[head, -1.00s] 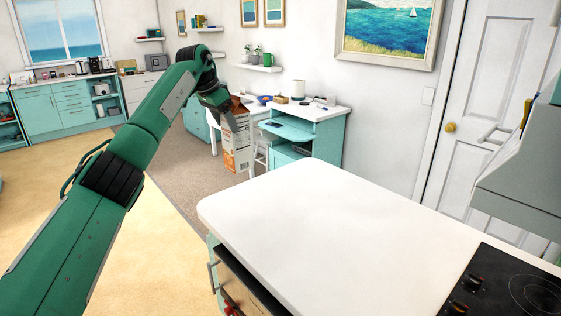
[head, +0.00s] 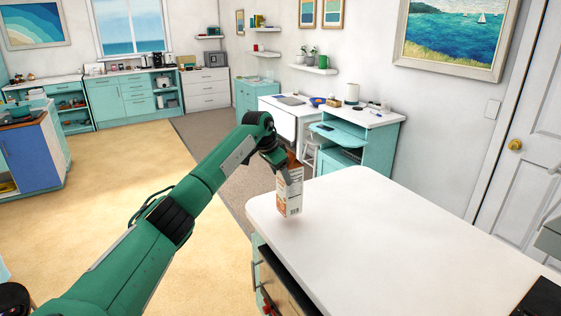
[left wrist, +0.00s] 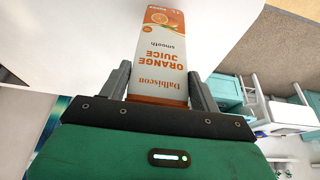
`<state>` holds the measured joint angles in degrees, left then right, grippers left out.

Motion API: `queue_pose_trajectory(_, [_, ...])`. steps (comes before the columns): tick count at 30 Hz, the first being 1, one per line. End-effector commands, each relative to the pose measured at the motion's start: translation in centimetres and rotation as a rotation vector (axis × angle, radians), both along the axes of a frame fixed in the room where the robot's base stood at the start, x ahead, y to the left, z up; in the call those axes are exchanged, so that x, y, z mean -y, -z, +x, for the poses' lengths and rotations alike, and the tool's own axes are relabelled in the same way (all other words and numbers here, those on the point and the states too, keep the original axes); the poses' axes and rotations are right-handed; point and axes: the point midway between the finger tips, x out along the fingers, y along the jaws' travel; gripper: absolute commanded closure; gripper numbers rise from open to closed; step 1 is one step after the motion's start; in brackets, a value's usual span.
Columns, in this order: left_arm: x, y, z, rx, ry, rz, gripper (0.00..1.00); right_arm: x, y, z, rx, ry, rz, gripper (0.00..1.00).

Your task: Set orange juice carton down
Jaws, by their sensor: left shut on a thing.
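My left gripper (head: 284,166) is shut on the carton's upper part from above. In the left wrist view the carton (left wrist: 160,50) shows its "Orange Juice" label between the two grey fingers of the left gripper (left wrist: 160,84), with white surface beyond it. My right gripper is not in view.
The countertop around the carton is clear. A dark cooktop (head: 540,302) lies at its right end.

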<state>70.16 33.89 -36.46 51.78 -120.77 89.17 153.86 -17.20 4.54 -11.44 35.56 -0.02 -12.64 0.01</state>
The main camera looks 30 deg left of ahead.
Motion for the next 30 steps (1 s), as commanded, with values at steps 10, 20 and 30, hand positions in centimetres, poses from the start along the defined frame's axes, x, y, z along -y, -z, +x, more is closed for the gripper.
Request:
queue_pose_trajectory(10, [0.1, 3.0, 0.1, 0.005, 0.001, -0.002, 1.00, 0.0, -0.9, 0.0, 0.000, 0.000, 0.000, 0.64])
queue_pose_trajectory(20, [0.1, 4.1, 0.1, 0.006, 0.001, -0.001, 1.00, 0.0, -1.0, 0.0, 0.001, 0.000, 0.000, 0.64])
queue_pose_trajectory(30, [0.0, 4.6, 0.0, 0.000, 0.001, 0.000, 0.15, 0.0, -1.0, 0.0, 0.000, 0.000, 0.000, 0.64])
